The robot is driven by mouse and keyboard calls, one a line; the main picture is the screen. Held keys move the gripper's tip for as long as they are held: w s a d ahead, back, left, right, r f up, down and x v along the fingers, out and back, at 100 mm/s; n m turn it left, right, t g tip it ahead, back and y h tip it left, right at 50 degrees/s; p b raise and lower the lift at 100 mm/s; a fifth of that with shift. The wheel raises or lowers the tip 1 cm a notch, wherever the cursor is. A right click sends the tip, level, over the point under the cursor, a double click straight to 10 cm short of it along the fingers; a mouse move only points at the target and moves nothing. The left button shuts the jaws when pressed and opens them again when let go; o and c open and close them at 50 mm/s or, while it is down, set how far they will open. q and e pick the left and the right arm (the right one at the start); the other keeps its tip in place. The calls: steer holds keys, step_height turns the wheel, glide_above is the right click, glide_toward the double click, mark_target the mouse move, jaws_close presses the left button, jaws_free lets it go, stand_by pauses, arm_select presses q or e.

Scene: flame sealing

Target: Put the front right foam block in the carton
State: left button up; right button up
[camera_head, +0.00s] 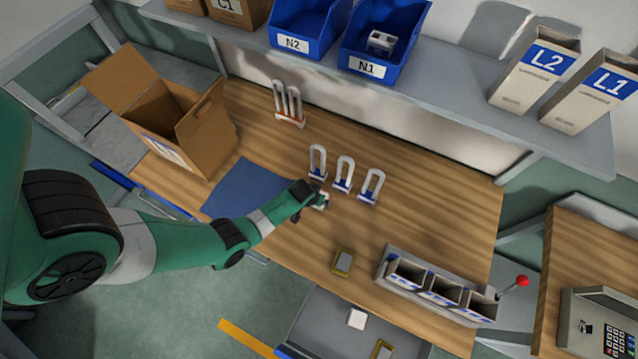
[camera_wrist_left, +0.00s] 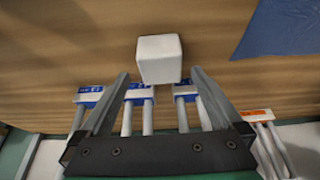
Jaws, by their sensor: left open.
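A white foam block (camera_head: 322,201) is on the wooden table beside my left gripper (camera_head: 311,196). In the left wrist view the same block (camera_wrist_left: 160,58) shows just beyond and between the two spread fingertips (camera_wrist_left: 160,75), which are open; I cannot tell whether they touch it. Another white block (camera_head: 356,318) lies lower down on a grey surface below the table's front edge. The carton (camera_head: 209,122) stands open, flaps up, at the table's left end; its inside is mostly dark. My right gripper is not in view.
Three blue-based white loops (camera_head: 343,175) stand right behind the left gripper, with an orange-based pair (camera_head: 288,104) farther back. A blue mat (camera_head: 243,186) lies between gripper and carton. A row of grey bins (camera_head: 438,287) and a yellowish item (camera_head: 343,262) are at right.

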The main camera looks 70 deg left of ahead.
arm_select(q)
steer(key=shift+b+x, duration=1.5)
steer(key=shift+x, duration=1.15)
steer(key=shift+c, duration=0.2)
steer(key=c, duration=1.3)
